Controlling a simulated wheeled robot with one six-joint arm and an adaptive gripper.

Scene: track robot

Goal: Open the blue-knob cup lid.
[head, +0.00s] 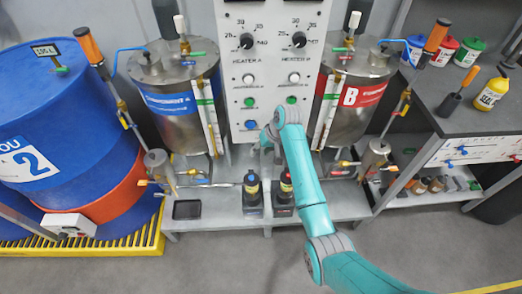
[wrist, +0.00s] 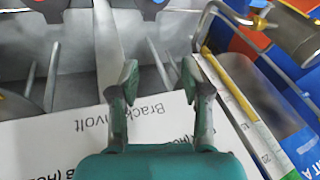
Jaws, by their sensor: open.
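No lid that I can surely call the blue-knob cup lid shows. In the head view a jar with a blue lid (head: 412,50) stands on the right bench. A small steel cup (head: 158,163) stands low in front of tank A, with yellow-handled valves beside it. A steel cylinder (wrist: 300,32) shows at the upper right in the wrist view; no blue knob is clear on it. My gripper (wrist: 158,77) is open and empty, with nothing between its fingers. In the head view the teal wrist is in front of the control panel, and the fingers are hard to make out.
Tank A (head: 180,105) and tank B (head: 350,105) flank the control panel (head: 268,45). Two dark bottles (head: 252,190) stand on the low bench below. A blue drum (head: 60,110) fills the left. In the wrist view a sight gauge (wrist: 243,95) is right of the gripper.

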